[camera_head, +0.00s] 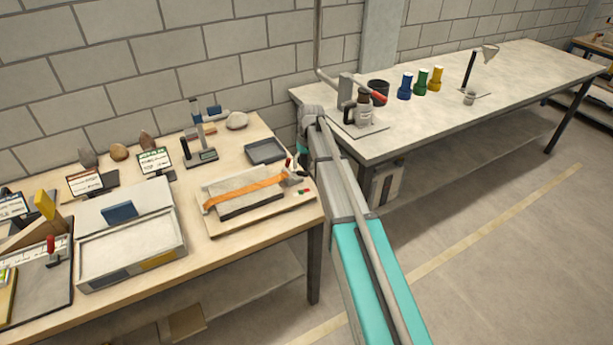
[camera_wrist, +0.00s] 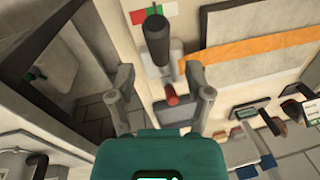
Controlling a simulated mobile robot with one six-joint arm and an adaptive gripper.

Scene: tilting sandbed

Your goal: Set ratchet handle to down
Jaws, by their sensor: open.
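The ratchet (camera_wrist: 160,62) is a grey metal piece at the end of an orange strap (camera_wrist: 260,45) in the wrist view. A dark cylindrical handle (camera_wrist: 156,38) stands up from it toward the camera. A small red tip (camera_wrist: 171,95) shows just below. In the head view the strap (camera_head: 245,192) lies over a grey block on a board, and the ratchet (camera_head: 291,176) is at its right end, partly hidden by my arm. My gripper (camera_wrist: 163,97) is open and empty, its fingers either side of the red tip; contact cannot be told.
Red and green marks (camera_head: 303,191) lie on the board beside the ratchet. A grey tray (camera_head: 265,151) sits behind the board. A caliper-like stand (camera_head: 201,152) and stones are further back. The second table (camera_head: 450,110) holds bottles and a lamp to the right.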

